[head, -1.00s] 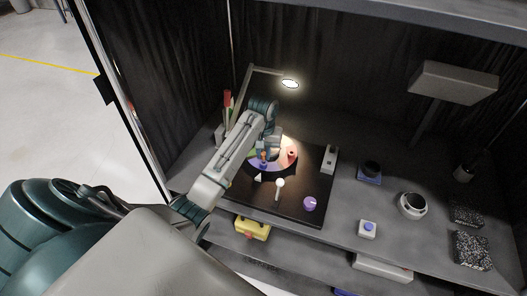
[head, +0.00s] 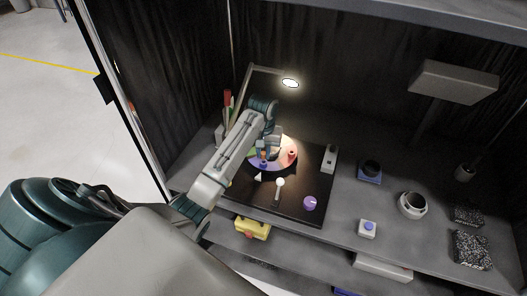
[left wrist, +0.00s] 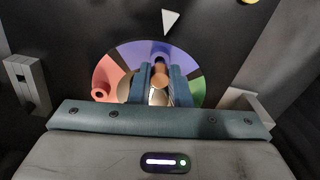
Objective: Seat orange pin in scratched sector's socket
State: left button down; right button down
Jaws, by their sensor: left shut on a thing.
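A round disc with coloured sectors lies on the dark board under the lamp; its red sector (left wrist: 108,72) and purple sector (left wrist: 140,50) show in the left wrist view, with green at the right. A red socket (left wrist: 100,92) stands on the red sector, also visible in the head view (head: 291,154). My left gripper (left wrist: 161,75) is over the disc, shut on the orange pin (left wrist: 160,70). The pin is at the purple sector's socket (head: 263,165); I cannot tell whether it is inside it. No scratches are discernible. My right gripper is out of view.
A white pointer (left wrist: 169,20) lies beside the disc. A white ball-topped lever (head: 280,182), a purple knob (head: 310,203) and a grey block (head: 330,158) stand on the board. The lamp (head: 290,83) hangs above.

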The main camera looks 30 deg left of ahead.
pick_arm(q)
jog(key=shift+f, duration=0.55)
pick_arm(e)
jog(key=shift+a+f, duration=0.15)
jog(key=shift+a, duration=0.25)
pick_arm(q)
jog(key=shift+f+b, duration=0.3)
jog(key=shift+f, duration=0.4)
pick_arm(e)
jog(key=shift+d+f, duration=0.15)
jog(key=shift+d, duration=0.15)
pick_arm(q)
jog(key=c, duration=1.3)
grip_release()
